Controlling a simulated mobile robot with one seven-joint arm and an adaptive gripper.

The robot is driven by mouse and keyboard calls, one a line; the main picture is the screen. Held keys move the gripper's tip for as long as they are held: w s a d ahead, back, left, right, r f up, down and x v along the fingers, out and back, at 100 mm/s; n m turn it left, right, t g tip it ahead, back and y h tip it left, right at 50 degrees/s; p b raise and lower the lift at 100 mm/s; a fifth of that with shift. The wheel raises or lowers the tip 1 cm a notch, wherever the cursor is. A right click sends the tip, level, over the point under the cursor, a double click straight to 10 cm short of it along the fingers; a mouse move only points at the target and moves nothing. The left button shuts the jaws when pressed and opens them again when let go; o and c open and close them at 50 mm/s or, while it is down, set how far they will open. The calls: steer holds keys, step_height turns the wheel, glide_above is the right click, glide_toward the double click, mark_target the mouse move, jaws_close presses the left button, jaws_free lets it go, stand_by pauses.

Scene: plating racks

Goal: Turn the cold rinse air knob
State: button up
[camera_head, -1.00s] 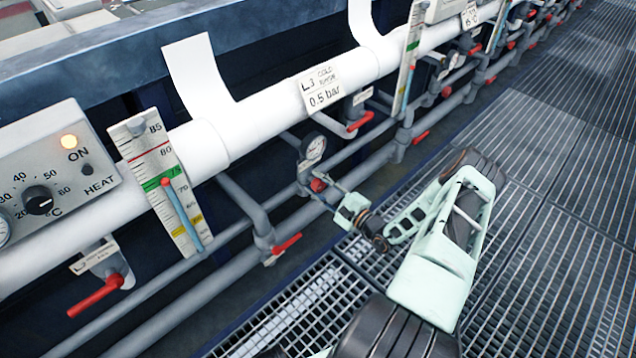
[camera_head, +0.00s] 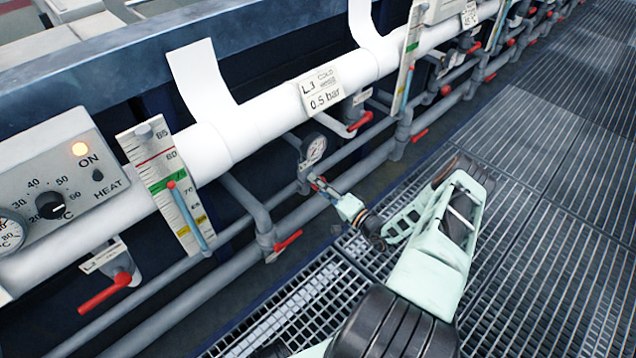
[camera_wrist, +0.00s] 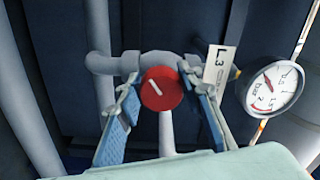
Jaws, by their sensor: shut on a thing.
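The round red knob (camera_wrist: 161,89) with a white pointer line is in the middle of the wrist view, on a grey pipe fitting. The line slants, its upper end toward the left. My gripper (camera_wrist: 161,84) has its blue-padded fingers on the left and right of the knob and is shut on it. In the head view my gripper (camera_head: 330,192) reaches the pipework under the "L3 cold rinse 0.5 bar" sign (camera_head: 321,92), and the fingers mostly hide the knob. A white L3 tag (camera_wrist: 219,66) hangs right of the knob.
A round bar gauge (camera_wrist: 272,88) is close to the right of my gripper; it also shows in the head view (camera_head: 314,148). Red lever handles (camera_head: 288,240) stick out along the pipes. A heater box (camera_head: 60,180) stands at left. Grating floor (camera_head: 560,200) is clear at right.

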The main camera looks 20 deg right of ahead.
steer(key=shift+n, duration=0.9)
steer(key=o, duration=1.2)
steer(key=shift+c, duration=0.2)
steer(key=v, duration=1.2)
